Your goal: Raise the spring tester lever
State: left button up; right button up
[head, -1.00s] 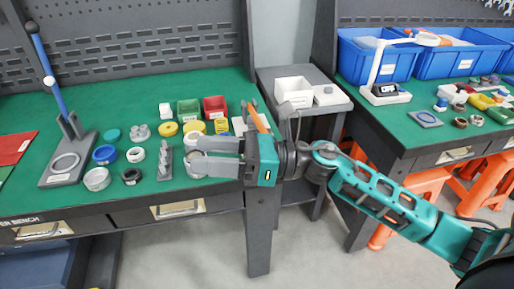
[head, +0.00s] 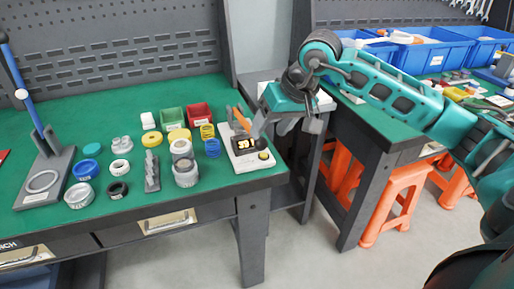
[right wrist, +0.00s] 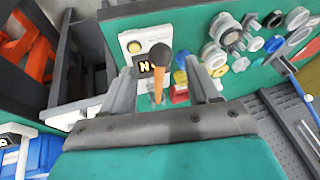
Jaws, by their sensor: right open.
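The spring tester (head: 247,160) is a white base with a small digital display and a yellow button, at the right end of the green bench. Its orange lever (head: 243,118) stands up at a slant behind the display. In the right wrist view the orange lever (right wrist: 158,92) ends in a dark knob (right wrist: 160,56). My right gripper (head: 290,121) is open and points down near the lever's right side. In the right wrist view the lever and knob appear between its two fingers, but I cannot tell whether they touch. My left gripper is not in view.
Several rings, springs and small bins, including a red bin (head: 199,115), stand left of the tester. A blue-handled stand (head: 46,170) is at the far left. A grey cart (head: 292,192) fills the gap to the second bench, which carries blue bins (head: 425,57).

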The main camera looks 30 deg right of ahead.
aim_at(257, 148)
jog(key=x, duration=0.8)
grip_shut()
dwell(0.4)
